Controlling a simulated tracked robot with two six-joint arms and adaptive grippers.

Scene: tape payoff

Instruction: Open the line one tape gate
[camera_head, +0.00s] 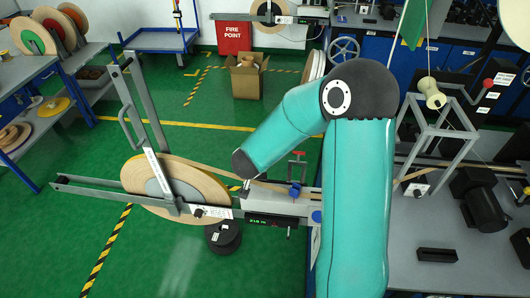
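A large tan tape roll (205,187) with a grey centre sits on the payoff at left centre. A grey frame (155,110) with a side handle rises upright behind it, and grey bars (90,190) reach out to the left. White labelled plates cross the roll; their lettering is too small to read. I cannot tell which part is the line one gate. Tape runs right from the roll toward a grey block with a red-topped clamp (298,157). My teal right arm crosses the middle, its dark wrist just above the tape. Its gripper is mostly hidden behind the wrist. My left gripper is out of view.
A display box (270,220) sits under the grey block, and a black spool (223,237) stands on the floor below. A bench (450,255) with motors and a roller frame fills the right. Shelves with rolls stand left. Green floor (160,260) is open at lower left.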

